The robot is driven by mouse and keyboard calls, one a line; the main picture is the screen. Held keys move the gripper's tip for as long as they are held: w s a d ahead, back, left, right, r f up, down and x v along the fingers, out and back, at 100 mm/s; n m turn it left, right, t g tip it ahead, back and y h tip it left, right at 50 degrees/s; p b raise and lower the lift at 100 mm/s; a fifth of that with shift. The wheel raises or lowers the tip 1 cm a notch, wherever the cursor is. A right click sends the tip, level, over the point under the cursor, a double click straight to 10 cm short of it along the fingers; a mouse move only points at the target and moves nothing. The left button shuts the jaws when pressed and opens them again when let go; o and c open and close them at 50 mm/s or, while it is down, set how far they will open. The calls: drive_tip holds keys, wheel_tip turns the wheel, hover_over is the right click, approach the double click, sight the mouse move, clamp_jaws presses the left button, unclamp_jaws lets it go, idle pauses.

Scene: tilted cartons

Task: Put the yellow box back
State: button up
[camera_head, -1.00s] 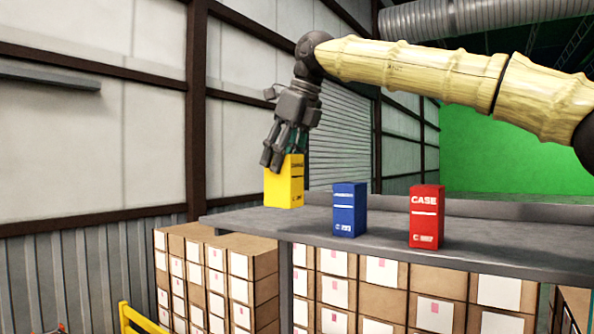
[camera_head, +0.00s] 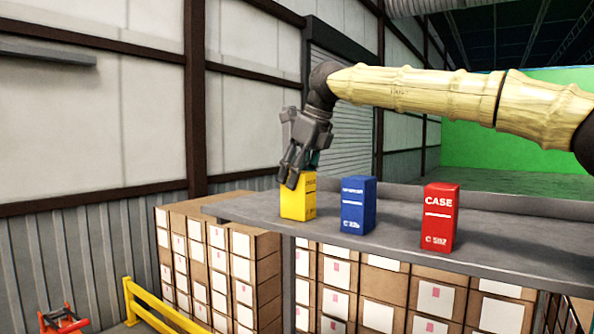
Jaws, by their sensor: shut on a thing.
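The yellow box (camera_head: 297,200) is at the left end of the row, at or just above the grey shelf (camera_head: 480,225). I cannot tell whether its base touches the shelf. My gripper (camera_head: 293,178) comes down from above and is shut on the top of the yellow box, hiding part of its upper edge. The box looks close to upright. A blue box (camera_head: 357,205) stands upright on the shelf just right of the yellow one, with a small gap between them.
A red box (camera_head: 440,218) marked CASE stands upright on the shelf, right of the blue one. Stacked brown cartons (camera_head: 245,270) stand below the shelf. A yellow rail (camera_head: 160,307) is at the lower left. The shelf's left corner is clear.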

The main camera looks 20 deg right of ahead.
drive_tip(key=shift+s, duration=0.25)
drive_tip(key=shift+s+d+r, duration=0.1)
drive_tip(key=shift+s+r, duration=0.05)
drive_tip(key=shift+s, duration=0.35)
drive_tip(key=shift+s+r, duration=0.15)
drive_tip(key=shift+s, duration=0.3)
drive_tip(key=shift+w+f, duration=0.2)
drive_tip(key=shift+w, duration=0.1)
drive_tip(key=o, duration=1.1)
drive_tip(key=shift+w+f, duration=0.25)
drive_tip(key=shift+w, duration=0.2)
drive_tip(key=shift+s+r, duration=0.25)
drive_tip(key=shift+s, duration=0.25)
drive_tip(key=shift+w+r, duration=0.1)
drive_tip(key=shift+w, duration=0.1)
drive_tip(key=shift+r+b, duration=0.25)
drive_tip(key=shift+b, duration=0.05)
drive_tip(key=b+v, duration=0.3)
drive_tip(key=v, duration=0.8)
drive_tip(key=shift+s, duration=0.2)
drive_tip(key=shift+r, duration=0.1)
